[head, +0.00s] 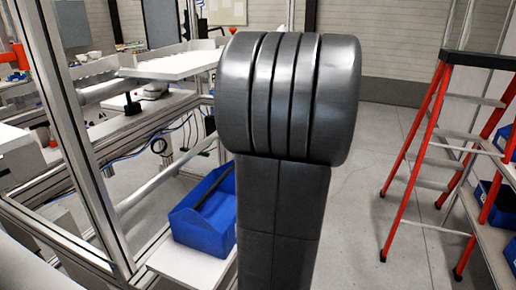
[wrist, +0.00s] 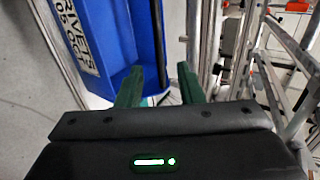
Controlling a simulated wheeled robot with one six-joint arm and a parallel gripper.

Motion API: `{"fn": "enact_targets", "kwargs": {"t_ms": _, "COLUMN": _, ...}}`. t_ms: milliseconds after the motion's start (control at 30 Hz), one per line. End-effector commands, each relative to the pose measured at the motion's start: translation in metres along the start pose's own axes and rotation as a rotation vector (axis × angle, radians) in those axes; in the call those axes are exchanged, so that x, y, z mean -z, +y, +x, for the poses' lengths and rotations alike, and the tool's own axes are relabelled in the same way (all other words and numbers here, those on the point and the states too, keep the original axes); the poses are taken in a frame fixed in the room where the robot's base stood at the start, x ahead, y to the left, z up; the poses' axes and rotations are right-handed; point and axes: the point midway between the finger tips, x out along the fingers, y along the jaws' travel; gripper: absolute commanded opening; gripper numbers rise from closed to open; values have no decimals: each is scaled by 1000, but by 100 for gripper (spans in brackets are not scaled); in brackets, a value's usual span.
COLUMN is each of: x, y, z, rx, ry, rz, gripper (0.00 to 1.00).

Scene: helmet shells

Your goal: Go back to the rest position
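My gripper (wrist: 160,68) shows in the wrist view with its two green fingers apart and nothing seen held between them. Beyond the fingers is a blue bin (wrist: 118,40) with a white label reading "RIVETS". In the head view my dark arm fills the middle, and my gripper is not seen there. A blue bin (head: 190,226) stands on a white shelf (head: 190,268) just left of my arm, with a dark object inside; my arm hides its right side.
An aluminium frame (head: 84,130) stands close on the left, with a raised white tray (head: 172,65) behind. A red stepladder (head: 408,160) and a shelf with blue bins (head: 497,205) stand at the right. Grey floor (head: 370,190) lies open between my arm and the ladder.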

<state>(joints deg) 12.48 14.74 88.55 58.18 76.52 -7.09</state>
Motion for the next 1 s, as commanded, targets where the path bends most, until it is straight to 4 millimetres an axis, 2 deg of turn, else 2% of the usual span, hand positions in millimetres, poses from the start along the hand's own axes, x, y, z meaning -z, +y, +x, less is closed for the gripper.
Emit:
{"fn": "enact_targets", "kwargs": {"t_ms": 167, "x": -1, "y": 0, "z": 24, "rx": -1, "ry": -6, "rz": 0, "gripper": 34}}
{"fn": "enact_targets", "kwargs": {"t_ms": 400, "x": -1, "y": -1, "z": 71, "rx": -1, "ry": -7, "rz": 0, "gripper": 34}}
{"fn": "enact_targets", "kwargs": {"t_ms": 600, "x": 0, "y": 0, "z": 101, "rx": -1, "ry": -4, "rz": 1, "gripper": 34}}
{"fn": "enact_targets", "kwargs": {"t_ms": 800, "x": 0, "y": 0, "z": 115, "rx": 0, "ry": -1, "rz": 1, "gripper": 34}}
{"fn": "enact_targets", "kwargs": {"t_ms": 1000, "x": 0, "y": 0, "z": 117, "rx": 0, "ry": 0, "rz": 0, "gripper": 34}}
